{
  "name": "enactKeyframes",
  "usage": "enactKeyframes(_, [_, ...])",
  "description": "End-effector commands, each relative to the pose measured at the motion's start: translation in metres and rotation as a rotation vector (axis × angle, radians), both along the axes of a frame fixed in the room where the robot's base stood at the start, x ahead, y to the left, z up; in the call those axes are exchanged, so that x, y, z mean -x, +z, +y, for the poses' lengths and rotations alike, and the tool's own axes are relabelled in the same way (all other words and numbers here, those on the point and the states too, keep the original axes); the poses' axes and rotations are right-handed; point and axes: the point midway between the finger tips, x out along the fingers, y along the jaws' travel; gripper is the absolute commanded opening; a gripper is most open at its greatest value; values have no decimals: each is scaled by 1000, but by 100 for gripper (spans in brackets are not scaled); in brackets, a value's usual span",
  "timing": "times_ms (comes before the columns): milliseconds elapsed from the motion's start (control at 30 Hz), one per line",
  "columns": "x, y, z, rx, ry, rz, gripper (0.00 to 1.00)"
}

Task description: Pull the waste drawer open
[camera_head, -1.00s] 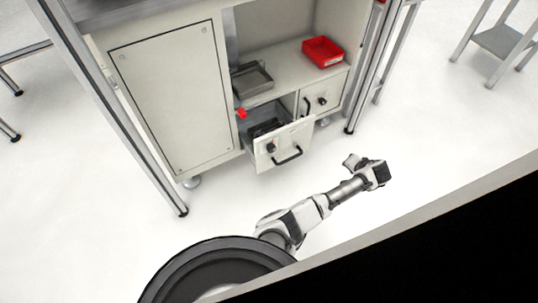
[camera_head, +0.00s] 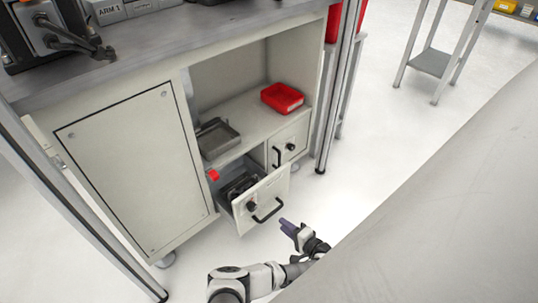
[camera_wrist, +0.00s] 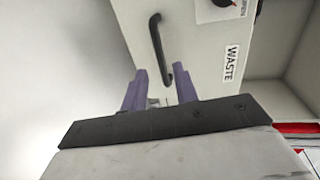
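The waste drawer (camera_head: 268,194) is pulled partly out of the cabinet, below the shelf. Its front (camera_wrist: 195,50) fills the upper middle of the wrist view, with the WASTE label (camera_wrist: 231,63) sideways. A black bar handle (camera_head: 267,211) sits low on the front; it also shows in the wrist view (camera_wrist: 158,45). My gripper (camera_head: 289,227) is just right of and below the handle. In the wrist view its two purple fingers (camera_wrist: 162,80) are apart, with the handle's near end showing between and beyond them. I cannot tell whether they touch it.
A second, closed drawer (camera_head: 296,141) with its own handle is up and right. A red bin (camera_head: 282,98) and a grey tray (camera_head: 218,139) stand on the shelf. A closed door panel (camera_head: 132,165) is at left. The floor (camera_head: 330,195) right of the drawers is clear.

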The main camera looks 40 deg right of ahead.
Motion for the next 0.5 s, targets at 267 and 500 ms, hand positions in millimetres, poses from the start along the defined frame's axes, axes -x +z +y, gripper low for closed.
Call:
enactKeyframes(267, [-57,-13,4,0,1,-2,29])
enactKeyframes(500, [-80,-18,6,-1,0,1,29])
